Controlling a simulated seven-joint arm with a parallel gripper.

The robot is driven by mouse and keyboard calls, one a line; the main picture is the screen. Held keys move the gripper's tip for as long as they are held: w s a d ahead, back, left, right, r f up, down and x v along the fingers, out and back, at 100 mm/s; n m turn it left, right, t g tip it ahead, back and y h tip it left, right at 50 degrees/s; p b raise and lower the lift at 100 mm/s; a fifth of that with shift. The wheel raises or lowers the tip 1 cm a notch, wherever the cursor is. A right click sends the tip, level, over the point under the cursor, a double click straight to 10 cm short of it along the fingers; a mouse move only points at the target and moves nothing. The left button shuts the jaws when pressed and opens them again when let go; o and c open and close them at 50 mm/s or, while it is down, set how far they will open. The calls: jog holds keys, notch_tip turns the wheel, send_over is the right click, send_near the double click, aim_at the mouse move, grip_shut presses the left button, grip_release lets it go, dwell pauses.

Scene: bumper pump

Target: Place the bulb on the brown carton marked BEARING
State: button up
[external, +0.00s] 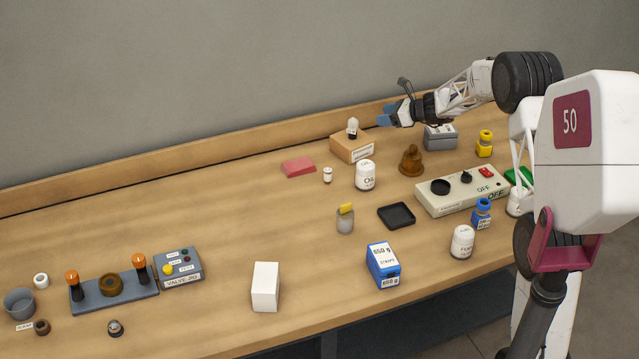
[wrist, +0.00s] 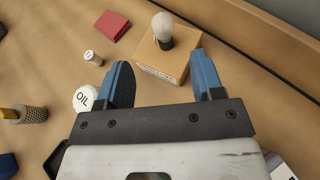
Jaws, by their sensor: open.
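The brown carton (external: 345,149) stands at the back of the bench near the rear rail, with a white label on its front whose print is too small to read. The bulb (external: 353,126), white with a dark base, stands upright on top of the carton. In the wrist view the bulb (wrist: 162,27) sits toward the far part of the carton's top (wrist: 150,56). My gripper (external: 384,114) is open and empty, just right of the bulb and apart from it. In the wrist view its blue fingers (wrist: 160,78) are spread, with the carton beyond them.
A white OIL canister (external: 365,176), a red block (external: 298,168) and a small white jar (external: 327,175) stand near the carton. A brown bell-shaped object (external: 411,160) and a grey box (external: 440,137) are to the right. The left rear bench is clear.

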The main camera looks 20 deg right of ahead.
jog(key=s+a+r+n+g+h, duration=0.15)
jog(key=s+a+r+n, duration=0.25)
jog(key=s, duration=0.6)
jog(key=s+a+r+n+g, duration=0.2)
jog(key=s+a+r+n, duration=0.25)
jog(key=s, duration=0.55)
jog(key=s+a+r+n+g+h, duration=0.1)
jog(key=s+a+r+n+g, duration=0.25)
jog(key=s, duration=0.65)
jog(key=s+d+f+n+h, duration=0.1)
jog(key=s+n+h, duration=0.2)
jog(key=s, duration=1.4)
jog(key=s+d+n+h, duration=0.2)
jog(key=s+n+h, duration=0.2)
jog(key=s+n, duration=0.7)
jog(key=s, duration=0.7)
jog(key=shift+s+f+n, duration=0.25)
jog(key=shift+f+n, duration=0.15)
